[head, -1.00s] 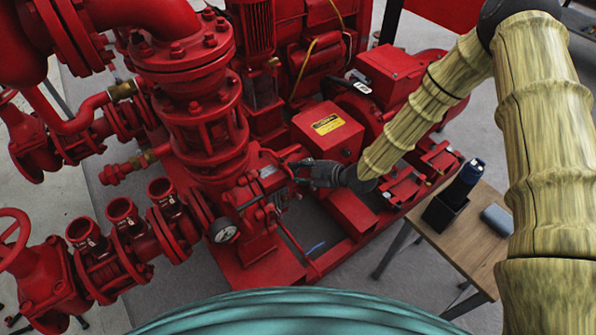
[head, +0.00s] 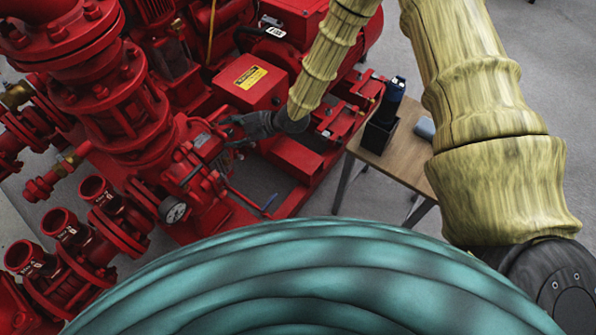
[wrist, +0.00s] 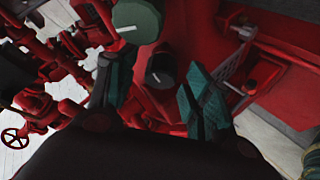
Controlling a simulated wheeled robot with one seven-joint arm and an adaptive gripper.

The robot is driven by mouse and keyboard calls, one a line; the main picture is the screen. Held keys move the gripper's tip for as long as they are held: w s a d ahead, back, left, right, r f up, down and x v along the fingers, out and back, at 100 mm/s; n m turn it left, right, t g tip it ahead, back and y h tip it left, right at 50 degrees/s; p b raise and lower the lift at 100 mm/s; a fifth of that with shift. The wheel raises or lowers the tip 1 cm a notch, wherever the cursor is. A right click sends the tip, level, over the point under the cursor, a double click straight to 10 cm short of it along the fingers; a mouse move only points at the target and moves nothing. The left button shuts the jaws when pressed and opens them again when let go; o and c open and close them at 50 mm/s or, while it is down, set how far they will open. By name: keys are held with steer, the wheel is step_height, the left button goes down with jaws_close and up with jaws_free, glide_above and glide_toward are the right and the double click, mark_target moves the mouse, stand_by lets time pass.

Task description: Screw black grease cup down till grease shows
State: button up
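A black round cup (wrist: 160,68) with a white mark on its top shows in the wrist view on the red pump. A dark green cup (wrist: 137,20), also with a white mark, stands just beyond it to the upper left. My gripper (wrist: 158,88) is open, with one teal-padded finger on each side of the black cup and visible gaps to it. In the head view my gripper (head: 228,132) is at the pump's bearing housing. The cups are too small or hidden to make out there. I cannot see any grease.
A pressure gauge (head: 174,210) sits on the pump at left, near several open red pipe ends. A red box with a yellow label (head: 250,77) stands behind my gripper. A wooden table (head: 402,160) at right holds a black holder with a dark bottle-like item (head: 392,98).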

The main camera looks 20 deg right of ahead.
steer(key=shift+w+n+g, duration=0.1)
steer(key=shift+n+g, duration=0.3)
steer(key=shift+n, duration=0.6)
steer(key=p+v, duration=0.2)
steer(key=v, duration=0.8)
steer(key=s+d+m+g+h+p, duration=0.1)
steer(key=s+d+m+h+p, duration=0.2)
steer(key=s+m+p, duration=0.3)
steer(key=s+d+m+g+h+p, duration=0.1)
steer(key=s+d+m+h+p, duration=0.3)
steer(key=s+m+p, duration=0.3)
steer(key=s+f+m, duration=0.1)
steer(key=s+m, duration=0.3)
steer(key=s, duration=0.5)
steer(key=shift+s+d, duration=0.2)
steer(key=shift+d, duration=0.2)
